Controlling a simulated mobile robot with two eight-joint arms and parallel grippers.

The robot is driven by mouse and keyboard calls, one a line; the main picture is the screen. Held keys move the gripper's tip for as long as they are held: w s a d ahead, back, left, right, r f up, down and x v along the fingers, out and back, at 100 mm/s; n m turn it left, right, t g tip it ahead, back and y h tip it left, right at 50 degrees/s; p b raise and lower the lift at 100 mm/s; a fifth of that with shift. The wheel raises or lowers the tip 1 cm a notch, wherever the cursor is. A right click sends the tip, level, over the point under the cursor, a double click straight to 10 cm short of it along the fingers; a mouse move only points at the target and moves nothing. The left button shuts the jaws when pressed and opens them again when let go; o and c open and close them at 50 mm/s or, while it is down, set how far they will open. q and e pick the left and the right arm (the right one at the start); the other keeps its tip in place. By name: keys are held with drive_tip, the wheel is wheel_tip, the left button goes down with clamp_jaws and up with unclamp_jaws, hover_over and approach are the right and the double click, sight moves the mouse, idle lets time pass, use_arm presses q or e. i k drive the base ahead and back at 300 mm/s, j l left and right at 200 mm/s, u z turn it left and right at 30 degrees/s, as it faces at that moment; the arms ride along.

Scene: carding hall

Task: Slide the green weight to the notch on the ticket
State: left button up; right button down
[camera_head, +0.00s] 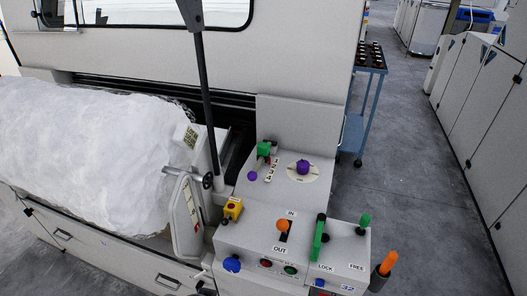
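A green block (264,149), which looks like the green weight, sits at the upper end of a short slanted beam on the grey machine console. A small white strip with dark marks (272,169), perhaps the ticket, lies along the beam just below the block. The marks are too small to read, and I cannot make out a notch. A purple ball (253,176) is at the beam's lower left. Neither of my grippers shows in the view.
A purple knob (303,167) on a round dial is right of the beam. In front are an orange-knobbed lever (282,225), a green handle (319,240) and a green knob (365,220). White fibre (90,160) fills the left.

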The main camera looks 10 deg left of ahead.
sight(262, 149)
drive_tip(key=u, duration=0.85)
drive_tip(key=k+l+u, duration=0.2)
drive_tip(key=u, duration=0.3)
drive_tip(key=k+u, duration=0.45)
drive_tip(key=i+l, duration=0.05)
